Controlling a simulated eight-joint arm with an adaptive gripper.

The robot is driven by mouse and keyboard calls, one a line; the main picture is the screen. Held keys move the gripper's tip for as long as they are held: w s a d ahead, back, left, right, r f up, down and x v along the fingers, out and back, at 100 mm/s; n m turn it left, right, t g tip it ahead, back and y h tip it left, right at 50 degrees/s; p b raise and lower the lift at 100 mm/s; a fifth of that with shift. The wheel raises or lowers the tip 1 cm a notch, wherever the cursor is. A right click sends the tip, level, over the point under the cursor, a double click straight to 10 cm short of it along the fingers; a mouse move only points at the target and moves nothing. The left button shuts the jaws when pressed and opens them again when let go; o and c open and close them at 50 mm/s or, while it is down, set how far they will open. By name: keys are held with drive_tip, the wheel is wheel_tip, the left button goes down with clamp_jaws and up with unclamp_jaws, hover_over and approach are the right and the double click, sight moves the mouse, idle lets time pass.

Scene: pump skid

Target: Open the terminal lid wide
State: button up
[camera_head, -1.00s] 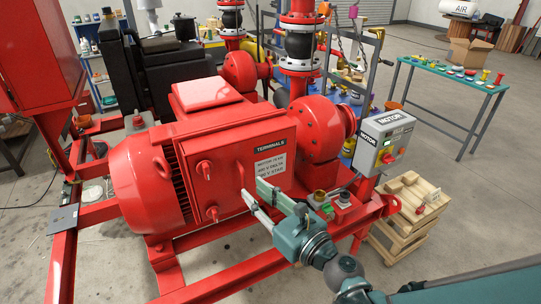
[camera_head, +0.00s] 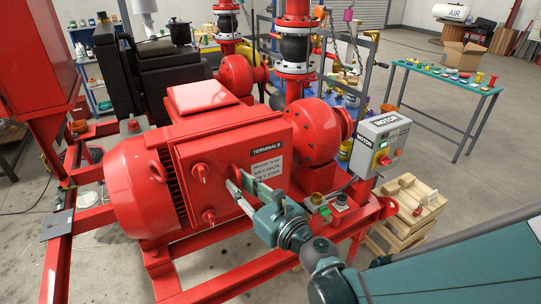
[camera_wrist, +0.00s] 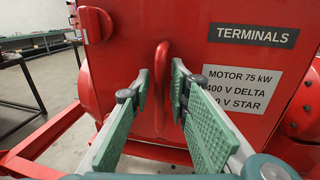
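The terminal lid (camera_head: 222,156) is a red plate on the front of the red motor. It looks shut, lying flat on the terminal box, with two red knobs (camera_head: 199,170) on its left part. It fills the wrist view (camera_wrist: 215,55), where its upright red loop handle (camera_wrist: 161,70) stands near the middle. My gripper (camera_head: 240,180) is at the lid, left of the label plate. In the wrist view my gripper (camera_wrist: 160,92) is open, its green-padded fingers on either side of the handle's line with gaps. Whether the tips reach past the handle I cannot tell.
The grey motor control box (camera_head: 384,141) stands right of the motor, with small fittings (camera_head: 322,205) on the skid below it. A wooden pallet stack (camera_head: 408,215) is further right. The red skid rail (camera_head: 225,270) runs below the lid. Open floor lies at the right.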

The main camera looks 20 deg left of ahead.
clamp_jaws()
drive_tip(key=shift+d, duration=0.2)
drive_tip(key=w+d+n+g+y+b, duration=0.1)
drive_tip(key=w+d+n+g+y, duration=0.3)
drive_tip(key=d, duration=0.8)
drive_tip(key=w+d+n+g+h+b, duration=0.15)
drive_tip(key=d+g, duration=0.35)
drive_tip(key=d, duration=0.7)
drive_tip(key=w+d+n+g, duration=0.4)
drive_tip(key=w+d+g, duration=0.1)
drive_tip(key=w, duration=0.8)
drive_tip(key=shift+d+p, duration=0.35)
drive_tip(key=shift+d, duration=0.25)
